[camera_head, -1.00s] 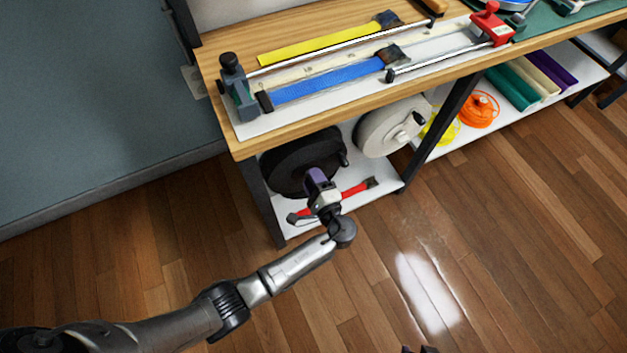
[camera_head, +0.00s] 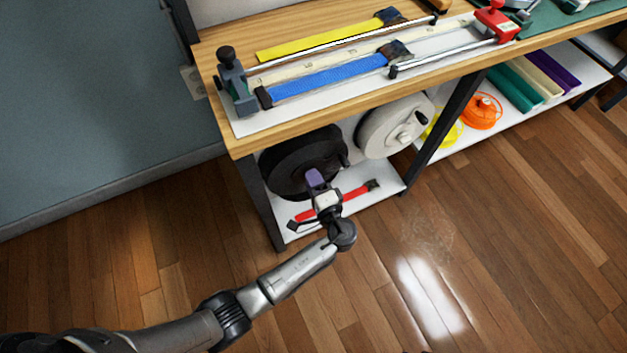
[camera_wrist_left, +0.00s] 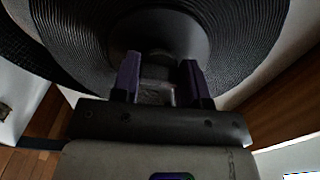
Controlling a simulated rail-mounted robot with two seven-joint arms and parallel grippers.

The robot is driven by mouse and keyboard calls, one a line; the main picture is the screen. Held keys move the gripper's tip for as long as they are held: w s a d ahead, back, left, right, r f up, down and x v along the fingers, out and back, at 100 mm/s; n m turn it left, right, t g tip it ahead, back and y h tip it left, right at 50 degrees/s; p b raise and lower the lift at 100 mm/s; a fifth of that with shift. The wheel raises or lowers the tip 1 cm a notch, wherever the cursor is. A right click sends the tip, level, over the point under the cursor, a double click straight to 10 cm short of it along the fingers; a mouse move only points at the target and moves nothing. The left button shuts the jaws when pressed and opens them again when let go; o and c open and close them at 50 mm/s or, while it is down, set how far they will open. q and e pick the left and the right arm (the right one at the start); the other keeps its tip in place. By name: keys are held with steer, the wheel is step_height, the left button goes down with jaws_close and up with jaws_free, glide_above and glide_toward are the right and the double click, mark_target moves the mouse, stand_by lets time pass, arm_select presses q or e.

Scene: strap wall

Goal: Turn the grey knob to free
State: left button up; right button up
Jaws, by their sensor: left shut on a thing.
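A black ribbed reel (camera_head: 290,165) stands on the lower shelf under the left end of the bench. It fills the top of the left wrist view (camera_wrist_left: 235,35). My left gripper (camera_head: 314,177) reaches in front of the reel's hub. In the left wrist view its two purple fingers (camera_wrist_left: 157,82) are shut on the grey knob (camera_wrist_left: 155,93) at the hub. The knob is mostly hidden between the fingers, so I cannot read its setting. In the head view the gripper covers it. My right gripper does not show.
A white reel (camera_head: 385,132) stands right of the black one. A red strap (camera_head: 355,193) lies on the shelf below my gripper. The bench top (camera_head: 240,143) above carries blue (camera_head: 325,81) and yellow (camera_head: 320,40) straps. The floor in front is clear.

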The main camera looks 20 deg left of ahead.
arm_select(q)
steer(key=o, duration=0.9)
steer(key=p+v, duration=0.1)
steer(key=v, duration=1.3)
